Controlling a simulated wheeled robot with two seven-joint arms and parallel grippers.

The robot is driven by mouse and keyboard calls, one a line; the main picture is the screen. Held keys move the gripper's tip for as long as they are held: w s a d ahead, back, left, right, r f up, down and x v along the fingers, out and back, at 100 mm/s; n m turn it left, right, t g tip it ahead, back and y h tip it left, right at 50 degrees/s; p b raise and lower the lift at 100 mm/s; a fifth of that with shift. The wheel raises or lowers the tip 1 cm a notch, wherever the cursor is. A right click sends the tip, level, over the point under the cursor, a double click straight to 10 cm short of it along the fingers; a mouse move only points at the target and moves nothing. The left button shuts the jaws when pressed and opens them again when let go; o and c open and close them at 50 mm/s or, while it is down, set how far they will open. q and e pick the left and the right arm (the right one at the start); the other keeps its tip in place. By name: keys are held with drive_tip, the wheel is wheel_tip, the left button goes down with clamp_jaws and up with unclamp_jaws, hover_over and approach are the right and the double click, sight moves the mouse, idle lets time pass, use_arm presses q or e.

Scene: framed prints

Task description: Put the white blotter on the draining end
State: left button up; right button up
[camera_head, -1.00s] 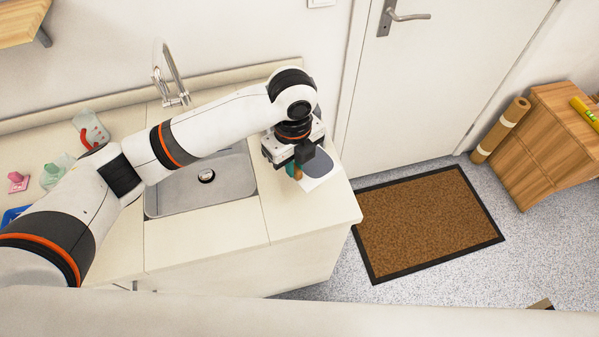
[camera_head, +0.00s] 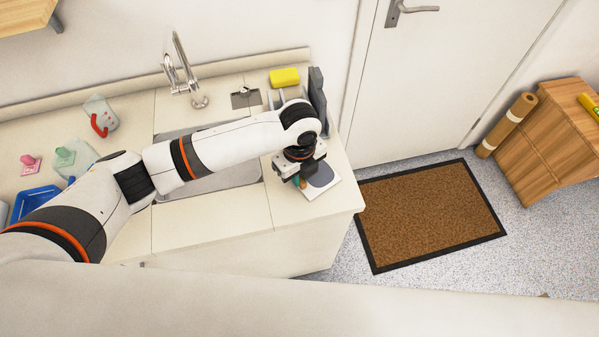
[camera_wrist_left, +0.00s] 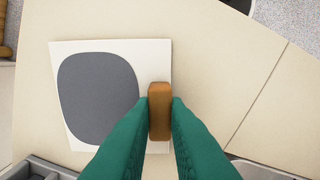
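The white blotter is a flat white square with a rounded dark grey patch and a brown wooden handle at one edge. In the head view the blotter (camera_head: 331,186) is at the right end of the counter; in the left wrist view the blotter (camera_wrist_left: 152,60) lies flat over the pale top. My left gripper (camera_head: 300,183) is shut on the handle; its teal fingers (camera_wrist_left: 160,115) press both sides. I cannot tell whether the blotter touches the counter. The draining end (camera_head: 290,211) of the counter is right of the sink (camera_head: 225,178), partly under my arm. My right gripper is not in view.
A yellow sponge (camera_head: 284,77) and a dark grey upright object (camera_head: 318,95) stand at the counter's back right. A red-handled jug (camera_head: 101,116), pink and green items and a blue tray (camera_head: 35,202) are left. A tap (camera_head: 180,70) rises behind the sink.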

use_arm(q)
drive_tip(key=o, duration=0.4)
drive_tip(key=shift+o, duration=0.2)
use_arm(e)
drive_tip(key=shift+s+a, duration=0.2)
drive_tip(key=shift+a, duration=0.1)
